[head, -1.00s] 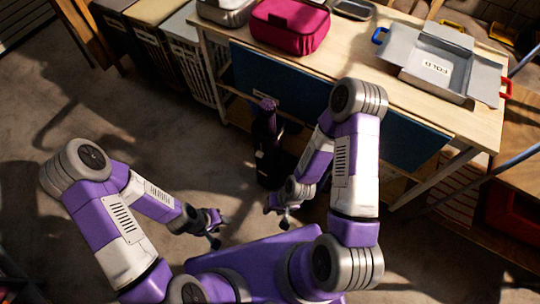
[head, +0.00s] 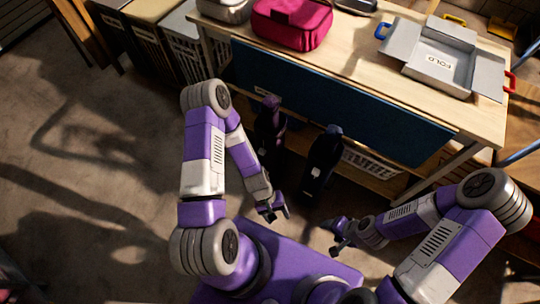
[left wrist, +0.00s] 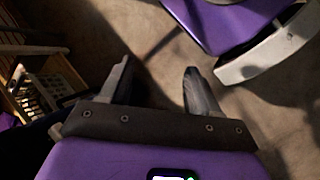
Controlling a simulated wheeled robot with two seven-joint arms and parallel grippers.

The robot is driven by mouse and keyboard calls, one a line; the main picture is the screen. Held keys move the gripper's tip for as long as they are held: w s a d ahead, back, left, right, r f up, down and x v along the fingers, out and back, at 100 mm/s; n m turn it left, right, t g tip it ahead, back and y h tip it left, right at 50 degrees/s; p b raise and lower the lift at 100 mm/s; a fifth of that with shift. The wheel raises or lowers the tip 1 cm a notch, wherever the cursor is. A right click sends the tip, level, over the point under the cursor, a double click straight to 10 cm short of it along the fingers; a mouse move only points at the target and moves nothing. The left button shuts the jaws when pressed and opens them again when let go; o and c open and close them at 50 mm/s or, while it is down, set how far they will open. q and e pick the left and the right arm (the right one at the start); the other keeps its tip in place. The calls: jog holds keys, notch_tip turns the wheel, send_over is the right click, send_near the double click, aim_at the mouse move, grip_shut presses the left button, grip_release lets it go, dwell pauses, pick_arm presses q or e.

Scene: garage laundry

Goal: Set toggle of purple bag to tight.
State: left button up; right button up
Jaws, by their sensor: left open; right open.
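A tall dark bag with a purple top (head: 268,122) is below the near edge of the workbench in the head view. A similar dark bag with a blue-grey top (head: 322,162) is to its right. The toggles are too small and dark to make out. My left gripper (head: 273,211) is open and empty, below the purple-topped bag in the picture and apart from it. In the left wrist view its spread fingers (left wrist: 156,88) have only floor between them. My right gripper (head: 338,236) is open and empty, below the blue-grey-topped bag.
The workbench (head: 372,62) holds a magenta case (head: 292,24), a grey case (head: 226,9) and an open grey box marked FOLD (head: 444,62). A white basket (head: 372,164) is on the lower shelf. Bins stand at the back left. The floor at left is clear.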

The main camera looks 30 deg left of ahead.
pick_arm(q)
jog(key=w+d+f+n+t+h+b, duration=0.2)
jog(key=w+d+f+n+t+h, duration=0.15)
jog(key=w+f+n+h, duration=0.55)
jog(key=n+t+y+b, duration=0.1)
jog(key=n+t+y, duration=1.1)
jog(key=n+t, duration=0.6)
send_near(262, 152)
jog(key=w+n+g, duration=0.1)
jog(key=g, duration=0.1)
jog(key=w+y+b, duration=0.1)
jog(key=w+b, duration=0.1)
jog(key=w, duration=0.5)
jog(key=shift+w+d+n, duration=0.25)
jog(key=shift+w+n, duration=0.05)
jog(key=shift+f+t, duration=0.1)
jog(key=shift+t, duration=0.15)
jog(key=shift+c, duration=0.2)
grip_shut()
